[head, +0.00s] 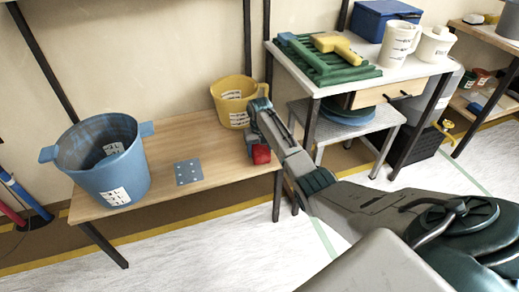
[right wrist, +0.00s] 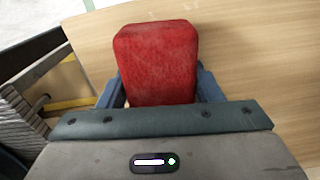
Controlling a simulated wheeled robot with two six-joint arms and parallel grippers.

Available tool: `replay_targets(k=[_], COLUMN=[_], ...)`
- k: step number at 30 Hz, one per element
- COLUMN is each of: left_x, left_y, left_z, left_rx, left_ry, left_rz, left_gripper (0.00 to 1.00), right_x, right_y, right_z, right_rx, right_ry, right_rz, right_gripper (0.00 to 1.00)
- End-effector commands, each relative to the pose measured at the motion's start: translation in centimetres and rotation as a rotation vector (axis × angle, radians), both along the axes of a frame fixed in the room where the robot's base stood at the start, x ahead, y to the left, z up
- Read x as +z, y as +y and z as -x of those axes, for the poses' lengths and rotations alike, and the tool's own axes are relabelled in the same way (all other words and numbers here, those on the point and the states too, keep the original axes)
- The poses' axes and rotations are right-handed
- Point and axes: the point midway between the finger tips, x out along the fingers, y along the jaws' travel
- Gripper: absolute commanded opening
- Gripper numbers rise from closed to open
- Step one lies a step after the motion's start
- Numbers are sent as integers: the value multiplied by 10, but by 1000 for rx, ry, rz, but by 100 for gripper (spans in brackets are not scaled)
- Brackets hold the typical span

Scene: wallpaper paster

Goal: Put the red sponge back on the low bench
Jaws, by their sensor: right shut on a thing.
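The red sponge (right wrist: 156,62) is held between the blue fingers of my right gripper (right wrist: 160,90), which is shut on it. In the head view the red sponge (head: 261,154) shows below the right gripper (head: 256,140), at the right end of the low wooden bench (head: 218,150). I cannot tell whether the sponge touches the bench top. My left gripper is not in view.
A blue bucket (head: 105,165) stands on the bench's left end, with a yellow bucket (head: 233,98) at the back right. A blue-grey dotted plate (head: 188,172) lies between them. A white-topped table (head: 400,70) and a grey stool (head: 352,122) stand to the right.

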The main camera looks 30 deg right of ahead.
Motion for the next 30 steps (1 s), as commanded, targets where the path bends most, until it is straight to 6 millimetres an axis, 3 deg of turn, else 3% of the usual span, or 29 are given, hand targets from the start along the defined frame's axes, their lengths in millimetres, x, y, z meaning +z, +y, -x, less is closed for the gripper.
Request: replay_targets(k=[15,16,18,30], left_x=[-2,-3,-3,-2], left_y=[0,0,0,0], left_z=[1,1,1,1], left_rx=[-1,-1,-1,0], left_ry=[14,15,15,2], left_rz=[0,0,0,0], left_gripper=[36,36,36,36], right_x=[-7,-7,-7,-7], right_y=[0,0,0,0], right_z=[0,0,0,0], right_rx=[0,0,0,0], right_ry=[1,0,0,0], right_rz=[0,0,0,0], right_gripper=[36,65,79,81])
